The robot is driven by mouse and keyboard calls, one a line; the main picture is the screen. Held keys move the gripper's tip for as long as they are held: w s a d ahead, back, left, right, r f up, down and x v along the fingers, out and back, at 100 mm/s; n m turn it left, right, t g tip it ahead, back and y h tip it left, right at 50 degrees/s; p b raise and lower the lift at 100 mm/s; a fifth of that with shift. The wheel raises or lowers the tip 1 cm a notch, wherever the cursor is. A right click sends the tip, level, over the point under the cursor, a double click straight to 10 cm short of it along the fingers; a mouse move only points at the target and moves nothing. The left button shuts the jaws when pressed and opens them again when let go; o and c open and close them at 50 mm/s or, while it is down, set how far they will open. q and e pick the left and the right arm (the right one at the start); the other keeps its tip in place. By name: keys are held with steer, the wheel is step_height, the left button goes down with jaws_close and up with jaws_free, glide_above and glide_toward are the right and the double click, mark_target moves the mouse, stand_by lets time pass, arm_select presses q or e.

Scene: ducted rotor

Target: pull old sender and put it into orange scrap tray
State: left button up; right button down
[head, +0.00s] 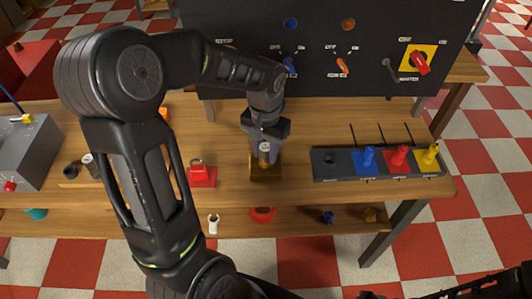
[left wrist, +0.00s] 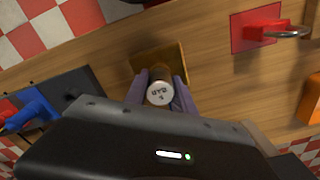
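The old sender (left wrist: 159,92) is a short brown-orange cylinder with a white cap that appears to be lettered BAD. It also shows in the head view (head: 265,155). My left gripper (head: 266,150) points down with its grey-purple fingers on both sides of the sender, closed against it in the left wrist view. Sender and fingers are over a small ochre-orange tray (head: 265,175) on the wooden bench, which also shows in the left wrist view (left wrist: 150,62). I cannot tell whether the sender touches the tray floor. My right gripper cannot be made out.
A dark rack (head: 330,158) with an empty-looking left place and blue, red and yellow plugs stands at right. A red block with a padlock (head: 203,175) is left of the tray. A black switch panel (head: 320,20) stands behind. A grey box (head: 30,150) is far left.

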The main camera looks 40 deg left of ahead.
mark_target(265, 147)
arm_select(q)
jaws_close()
steer(key=shift+r+p, duration=0.55)
steer(key=shift+r, duration=0.15)
stand_by(0.6)
steer(key=shift+r+p, duration=1.2)
steer(key=shift+r, duration=0.45)
